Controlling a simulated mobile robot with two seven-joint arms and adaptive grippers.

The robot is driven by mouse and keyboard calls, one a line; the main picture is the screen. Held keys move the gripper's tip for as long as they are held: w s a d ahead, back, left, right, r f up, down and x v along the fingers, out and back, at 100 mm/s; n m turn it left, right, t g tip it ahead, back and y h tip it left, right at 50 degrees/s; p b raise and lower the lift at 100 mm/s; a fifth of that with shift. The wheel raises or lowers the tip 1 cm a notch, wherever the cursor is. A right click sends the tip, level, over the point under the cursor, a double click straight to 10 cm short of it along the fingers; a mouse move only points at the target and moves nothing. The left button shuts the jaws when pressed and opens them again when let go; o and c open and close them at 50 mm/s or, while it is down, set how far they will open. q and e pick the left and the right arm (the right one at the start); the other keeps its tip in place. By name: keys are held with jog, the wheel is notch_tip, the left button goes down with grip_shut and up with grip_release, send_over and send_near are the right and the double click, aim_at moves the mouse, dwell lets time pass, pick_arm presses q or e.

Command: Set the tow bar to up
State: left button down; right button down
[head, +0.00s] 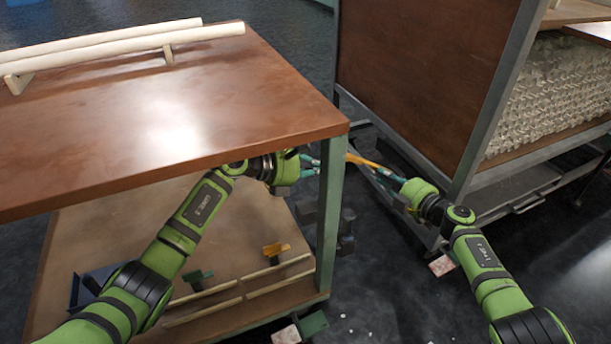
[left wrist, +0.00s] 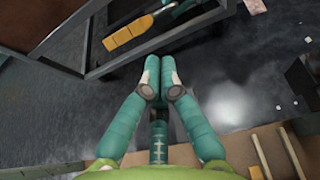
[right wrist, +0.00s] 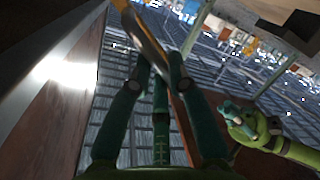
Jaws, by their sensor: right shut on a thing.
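The tow bar (head: 366,161) is a slim bar with a yellow-orange end, raised at a slant in front of the brown-sided cart. Its yellow end also shows in the left wrist view (left wrist: 128,32). My right gripper (head: 398,180) is shut on the bar. In the right wrist view the bar (right wrist: 150,40) runs up from between the fingers (right wrist: 160,58). My left gripper (head: 312,166) is beside the table's green leg, which partly hides it. In the left wrist view its fingers (left wrist: 160,68) are together with nothing seen between them, apart from the bar.
The brown-sided cart (head: 415,70) stands at the right, holding a stack of pale tubes (head: 550,90). The table's brown top (head: 170,110) and green leg (head: 331,205) are close to my left arm. Pale rods (head: 280,270) lie on its lower shelf. Small debris lies on the dark floor.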

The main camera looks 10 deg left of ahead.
pick_arm(q)
jog(key=shift+w+d+r, duration=0.2)
jog(key=shift+d+r, duration=0.1)
jog(key=shift+r, duration=0.2)
pick_arm(e)
jog(key=shift+d, duration=0.2)
pick_arm(q)
jog(key=shift+w+d+r, duration=0.15)
jog(key=shift+d+r, duration=0.05)
jog(key=shift+r, duration=0.25)
jog(key=shift+w+d+r, duration=0.1)
jog(key=shift+d+r, duration=0.1)
jog(key=shift+r, duration=0.2)
pick_arm(e)
jog(key=c, duration=1.2)
grip_release()
jog(key=shift+f, duration=0.1)
jog(key=shift+a, duration=0.1)
